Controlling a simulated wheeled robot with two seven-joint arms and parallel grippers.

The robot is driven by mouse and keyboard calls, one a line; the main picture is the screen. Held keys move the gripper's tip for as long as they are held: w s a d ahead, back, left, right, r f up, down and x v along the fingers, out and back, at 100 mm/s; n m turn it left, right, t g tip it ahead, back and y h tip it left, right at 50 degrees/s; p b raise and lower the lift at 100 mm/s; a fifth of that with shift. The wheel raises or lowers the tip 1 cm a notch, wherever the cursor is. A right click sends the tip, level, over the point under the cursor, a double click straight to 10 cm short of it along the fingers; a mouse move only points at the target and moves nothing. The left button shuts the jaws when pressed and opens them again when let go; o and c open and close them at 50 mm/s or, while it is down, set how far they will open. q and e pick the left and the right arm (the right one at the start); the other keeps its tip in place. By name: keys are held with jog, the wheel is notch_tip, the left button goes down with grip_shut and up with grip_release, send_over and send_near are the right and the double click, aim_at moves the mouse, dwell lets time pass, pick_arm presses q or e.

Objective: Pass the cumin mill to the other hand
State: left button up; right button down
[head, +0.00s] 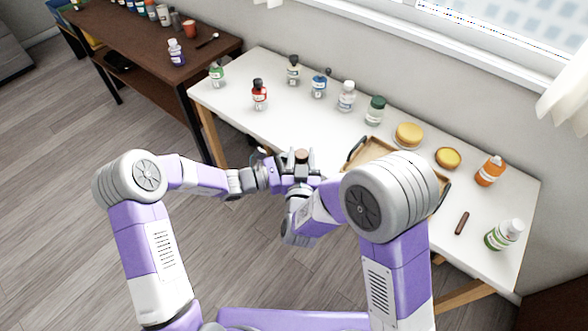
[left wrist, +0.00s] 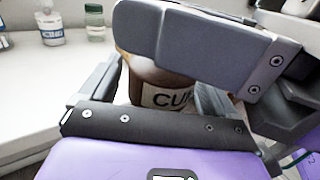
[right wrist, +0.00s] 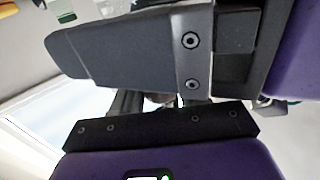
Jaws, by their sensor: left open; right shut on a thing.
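The cumin mill is brown with a white label reading "CU" (left wrist: 160,84) in the left wrist view, partly hidden by a grey gripper part. In the head view its brown top (head: 301,155) shows between my two hands, above the floor in front of the white table. My right gripper (head: 301,167) is shut on the mill. My left gripper (head: 281,170) meets it from the left, open, with its fingers on either side of the mill; whether they touch it is unclear. In the right wrist view only a small bit of the mill (right wrist: 158,101) shows.
The white table (head: 230,93) holds several bottles along its back, a wooden tray (head: 372,151) partly behind my right arm, yellow-lidded jars (head: 408,135) and an orange bottle (head: 490,171). A dark brown side table (head: 130,50) with bottles stands at the upper left.

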pick_arm(q)
jog(key=c, duration=0.9)
jog(key=shift+c, duration=1.1)
pick_arm(e)
jog(key=c, duration=0.5)
grip_release()
jog(key=shift+s, duration=0.1)
